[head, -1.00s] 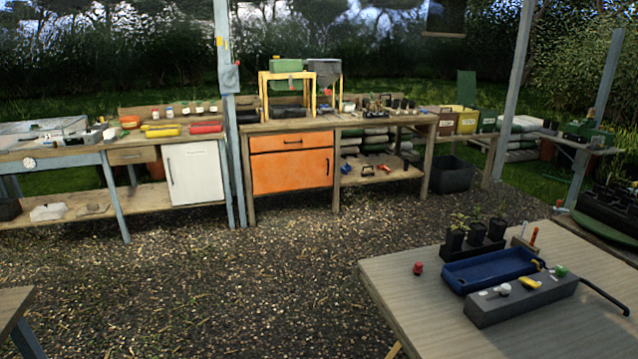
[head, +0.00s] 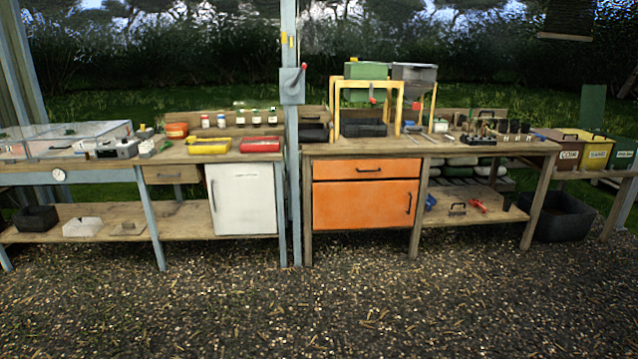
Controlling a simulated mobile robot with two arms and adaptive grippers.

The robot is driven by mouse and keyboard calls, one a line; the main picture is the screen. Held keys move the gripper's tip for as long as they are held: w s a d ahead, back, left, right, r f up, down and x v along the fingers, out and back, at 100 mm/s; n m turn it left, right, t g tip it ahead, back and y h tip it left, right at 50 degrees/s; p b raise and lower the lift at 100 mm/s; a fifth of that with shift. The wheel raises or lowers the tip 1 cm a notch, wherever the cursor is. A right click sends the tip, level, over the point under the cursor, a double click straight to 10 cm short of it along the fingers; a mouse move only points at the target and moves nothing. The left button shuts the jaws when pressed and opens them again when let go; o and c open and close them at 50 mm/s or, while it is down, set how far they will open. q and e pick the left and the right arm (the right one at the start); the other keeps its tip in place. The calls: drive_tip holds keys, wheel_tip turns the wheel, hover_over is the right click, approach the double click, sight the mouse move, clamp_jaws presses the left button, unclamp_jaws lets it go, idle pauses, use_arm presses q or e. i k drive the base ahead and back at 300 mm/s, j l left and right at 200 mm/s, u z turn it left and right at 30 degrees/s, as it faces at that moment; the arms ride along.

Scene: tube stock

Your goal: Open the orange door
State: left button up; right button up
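The orange door (head: 358,205) is the lower front of a cabinet under the wooden bench, right of the middle in the head view. It is shut, with a dark upright handle (head: 408,203) near its right edge. An orange drawer (head: 345,170) with a dark level handle sits right above it and is shut too. Neither of my grippers shows in the head view.
Bare gravel (head: 330,305) lies open in front of the benches. A blue-grey post (head: 291,150) stands left of the orange cabinet. A white cabinet door (head: 243,200) is further left. A black tub (head: 560,215) stands on the ground at right.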

sight(380, 203)
drive_tip(key=i+z, duration=0.15)
drive_tip(key=i, duration=0.35)
drive_tip(key=i+z, duration=0.2)
drive_tip(key=i, duration=0.3)
drive_tip(key=i+j+z, duration=0.15)
drive_tip(key=i, duration=0.35)
drive_tip(key=i+j+z, duration=0.15)
drive_tip(key=i, duration=0.35)
drive_tip(key=i+l+z, duration=0.2)
drive_tip(key=i+z, duration=0.15)
drive_tip(key=i, duration=0.25)
drive_tip(key=i+z, duration=0.35)
drive_tip(key=i, duration=0.2)
drive_tip(key=i+j+z, duration=0.1)
drive_tip(key=i+z, duration=0.2)
drive_tip(key=i, duration=0.3)
